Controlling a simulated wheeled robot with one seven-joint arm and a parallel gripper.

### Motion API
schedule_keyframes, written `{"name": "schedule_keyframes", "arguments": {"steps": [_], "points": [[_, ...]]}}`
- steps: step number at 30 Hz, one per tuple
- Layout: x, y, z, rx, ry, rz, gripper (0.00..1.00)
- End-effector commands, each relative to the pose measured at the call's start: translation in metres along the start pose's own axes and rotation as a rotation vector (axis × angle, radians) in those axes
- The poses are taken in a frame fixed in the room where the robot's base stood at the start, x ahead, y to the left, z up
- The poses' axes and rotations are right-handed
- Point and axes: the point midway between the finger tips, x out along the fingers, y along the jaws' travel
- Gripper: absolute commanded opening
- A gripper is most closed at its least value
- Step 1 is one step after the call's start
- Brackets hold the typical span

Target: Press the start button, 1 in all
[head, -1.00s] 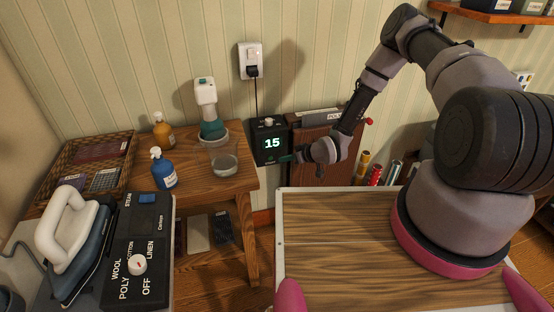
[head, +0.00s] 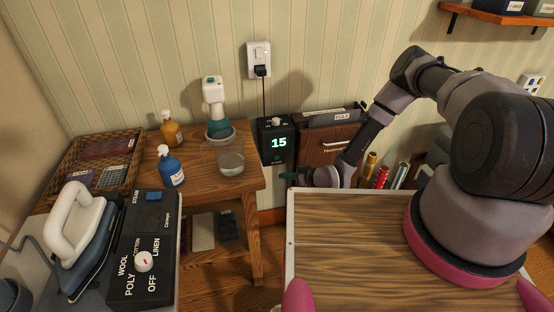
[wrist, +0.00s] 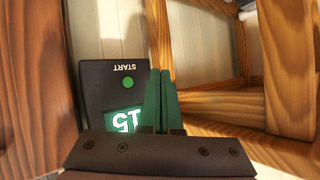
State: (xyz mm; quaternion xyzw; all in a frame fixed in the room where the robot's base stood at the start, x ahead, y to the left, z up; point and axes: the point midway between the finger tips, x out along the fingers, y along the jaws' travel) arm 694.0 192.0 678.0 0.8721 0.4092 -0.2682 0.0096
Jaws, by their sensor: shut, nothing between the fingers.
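The black timer box (head: 266,146) hangs on the wall beside the wooden side table, with a green "15" on its display and a knob on top. In the wrist view the box (wrist: 95,80) appears upside down, with a round green start button (wrist: 128,83) beside the printed word START. My gripper (head: 287,176) is by the lower edge of the box, its green fingers shut with nothing between them. In the wrist view the fingertips (wrist: 160,72) are to the right of the button, apart from it in the picture. Contact with the box is not visible.
The side table (head: 236,184) holds a glass beaker (head: 231,160), blue bottle (head: 171,170), amber bottle (head: 171,132) and wicker basket (head: 72,158). An iron (head: 78,225) stands at front left. A file holder (head: 318,145) is right of the timer. Wooden posts (wrist: 290,60) flank the fingers.

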Motion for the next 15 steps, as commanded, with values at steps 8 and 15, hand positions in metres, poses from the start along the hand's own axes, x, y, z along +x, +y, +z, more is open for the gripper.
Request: {"name": "schedule_keyframes", "arguments": {"steps": [8,15], "points": [[0.028,0.02,-0.021,-0.004,0.002,0.0,0.0],[0.047,0.034,-0.034,-0.001,0.001,0.0,0.0]]}}
